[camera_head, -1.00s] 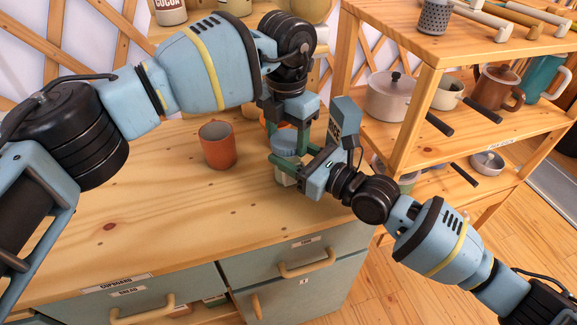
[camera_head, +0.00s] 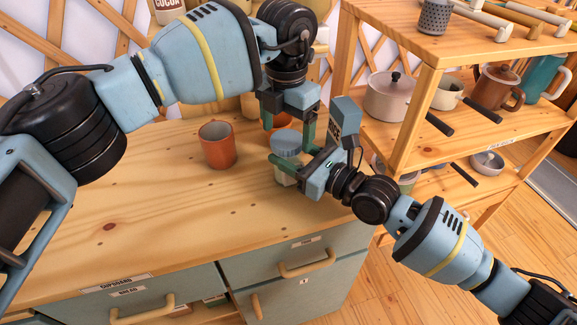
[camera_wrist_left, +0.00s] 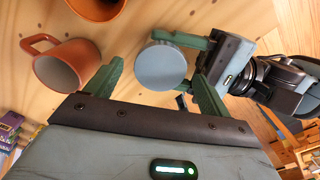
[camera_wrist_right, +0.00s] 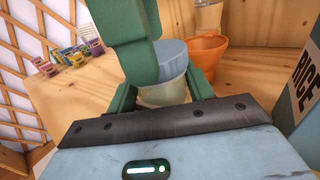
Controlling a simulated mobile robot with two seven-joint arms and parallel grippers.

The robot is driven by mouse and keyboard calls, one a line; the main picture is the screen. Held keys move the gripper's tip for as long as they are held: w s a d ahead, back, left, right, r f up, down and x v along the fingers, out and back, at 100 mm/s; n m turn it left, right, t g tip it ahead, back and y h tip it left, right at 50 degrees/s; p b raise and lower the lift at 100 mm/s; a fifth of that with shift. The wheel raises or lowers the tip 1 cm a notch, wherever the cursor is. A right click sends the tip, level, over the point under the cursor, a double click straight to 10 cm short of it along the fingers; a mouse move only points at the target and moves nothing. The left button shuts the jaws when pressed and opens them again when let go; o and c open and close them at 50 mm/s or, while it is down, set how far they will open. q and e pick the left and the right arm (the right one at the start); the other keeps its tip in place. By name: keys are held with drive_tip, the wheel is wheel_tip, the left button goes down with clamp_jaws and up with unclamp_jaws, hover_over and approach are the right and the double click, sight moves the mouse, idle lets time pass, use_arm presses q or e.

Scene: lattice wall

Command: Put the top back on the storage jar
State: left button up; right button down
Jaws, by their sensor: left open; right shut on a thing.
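The storage jar (camera_head: 283,177) is pale and upright on the cabinet top, its blue-grey lid (camera_head: 287,142) resting on its mouth. The lid shows as a round disc in the left wrist view (camera_wrist_left: 160,66). In the right wrist view the lid (camera_wrist_right: 173,60) sits over the pale jar body (camera_wrist_right: 162,93), partly hidden by a left finger. I cannot tell whether it is fully seated. My right gripper (camera_head: 291,165) is shut on the jar body from the right. My left gripper (camera_head: 288,127) is open and empty, pointing down just above the lid, its fingers on either side.
An orange mug (camera_head: 218,145) stands left of the jar. A wooden shelf (camera_head: 430,60) with pots rises at the right. The front left worktop is clear.

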use_arm(q)
drive_tip(key=shift+r, duration=1.35)
drive_tip(key=shift+c, duration=0.5)
drive_tip(key=n, duration=0.1)
drive_tip(key=r+n, duration=0.1)
drive_tip(key=shift+r+n, duration=0.25)
drive_tip(key=shift+n, duration=0.15)
wheel_tip(320, 180, up, 2)
drive_tip(key=n, duration=0.4)
drive_tip(key=shift+f, duration=0.15)
drive_tip(key=shift+f, duration=3.9)
